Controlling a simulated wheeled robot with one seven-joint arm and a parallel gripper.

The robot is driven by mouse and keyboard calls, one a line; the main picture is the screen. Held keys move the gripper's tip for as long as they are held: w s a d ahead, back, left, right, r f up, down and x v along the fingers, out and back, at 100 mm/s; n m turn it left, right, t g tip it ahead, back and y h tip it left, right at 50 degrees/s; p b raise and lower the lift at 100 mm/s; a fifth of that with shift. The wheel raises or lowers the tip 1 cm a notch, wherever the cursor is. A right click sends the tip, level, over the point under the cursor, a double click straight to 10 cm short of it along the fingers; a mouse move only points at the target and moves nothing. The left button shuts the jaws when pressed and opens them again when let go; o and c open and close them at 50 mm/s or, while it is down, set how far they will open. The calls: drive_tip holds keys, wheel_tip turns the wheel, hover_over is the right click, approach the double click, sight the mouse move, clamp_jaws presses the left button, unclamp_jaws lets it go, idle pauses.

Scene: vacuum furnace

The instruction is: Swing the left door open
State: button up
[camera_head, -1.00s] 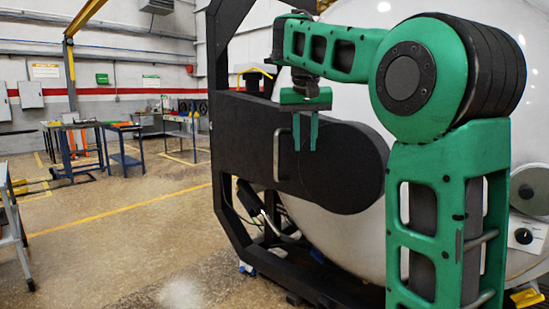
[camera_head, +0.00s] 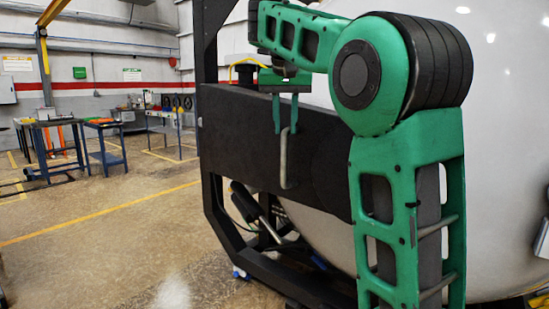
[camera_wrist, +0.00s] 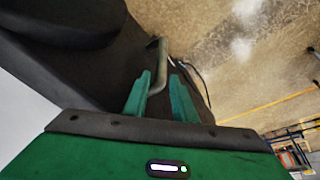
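The left door's grey bar handle (camera_head: 284,160) stands upright on the dark door arm (camera_head: 240,140), in front of the big pale furnace vessel (camera_head: 490,180). My green gripper (camera_head: 285,126) points down at the handle's upper end, its two fingers apart. In the wrist view, the handle (camera_wrist: 162,55) runs down between the fingers of my gripper (camera_wrist: 160,82). A gap shows beside the right finger; contact with the left finger cannot be told. The door looks closed, though its seam is hidden.
A black frame (camera_head: 212,215) stands around the vessel, with a dark cylinder (camera_head: 245,200) low beside it. Blue workbenches (camera_head: 105,145) are far off at the left. The floor (camera_head: 110,260) left of the frame is clear, with a yellow line.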

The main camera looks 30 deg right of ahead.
sight(284, 157)
drive_tip(key=shift+w+d+f, duration=0.15)
drive_tip(key=shift+w+f, duration=0.1)
drive_tip(key=shift+f, duration=0.1)
drive_tip(key=x, duration=1.1)
clamp_jaws()
